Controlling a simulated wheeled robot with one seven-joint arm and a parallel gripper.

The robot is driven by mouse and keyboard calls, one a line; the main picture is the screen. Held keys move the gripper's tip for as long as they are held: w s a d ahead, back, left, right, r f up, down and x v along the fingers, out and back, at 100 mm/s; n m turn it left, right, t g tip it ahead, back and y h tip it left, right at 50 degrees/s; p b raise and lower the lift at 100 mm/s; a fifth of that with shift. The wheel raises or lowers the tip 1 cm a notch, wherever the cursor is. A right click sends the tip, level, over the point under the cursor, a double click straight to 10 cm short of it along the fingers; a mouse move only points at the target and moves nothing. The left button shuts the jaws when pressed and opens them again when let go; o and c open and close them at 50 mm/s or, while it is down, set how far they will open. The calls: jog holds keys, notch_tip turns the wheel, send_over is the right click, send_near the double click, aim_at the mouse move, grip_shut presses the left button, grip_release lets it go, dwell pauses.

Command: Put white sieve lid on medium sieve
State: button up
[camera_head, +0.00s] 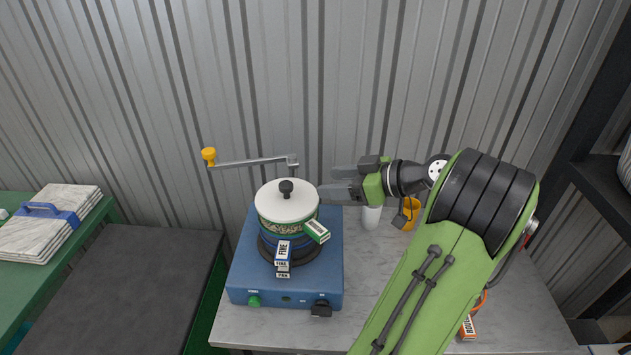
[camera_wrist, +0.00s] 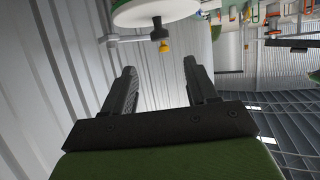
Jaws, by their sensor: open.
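The white sieve lid (camera_head: 287,202) with its black knob (camera_head: 286,187) sits on top of the sieve stack on the blue shaker. The green tag's text is too small to read. My gripper (camera_head: 332,183) is open and empty, just right of the lid and apart from it. In the wrist view, the lid (camera_wrist: 155,10) shows beyond the open fingers (camera_wrist: 160,85).
The blue shaker (camera_head: 330,270) stands on a grey bench (camera_head: 250,335), with a crank arm (camera_head: 250,161) and yellow knob behind the stack. A white cup (camera_head: 371,217) and yellow mug (camera_head: 411,213) stand to the right. An orange-tagged item (camera_head: 468,328) lies at the front right.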

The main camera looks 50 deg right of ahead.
jog(key=w+a+g, duration=0.3)
jog(key=a, duration=0.7)
jog(key=w+a+g, duration=0.3)
jog(key=a+g, duration=0.1)
jog(key=a, duration=0.7)
jog(key=s+a+f+m+h, duration=0.1)
jog(key=s+a, duration=0.3)
jog(key=s, duration=0.3)
jog(key=s+a+f+m+h, duration=0.1)
jog(key=s+a+m+h, duration=0.1)
jog(key=s+a, duration=0.2)
jog(key=s, duration=0.3)
jog(key=shift+s+a+g+h, duration=0.3)
jog(key=shift+s+a, duration=0.05)
jog(key=shift+a, duration=0.05)
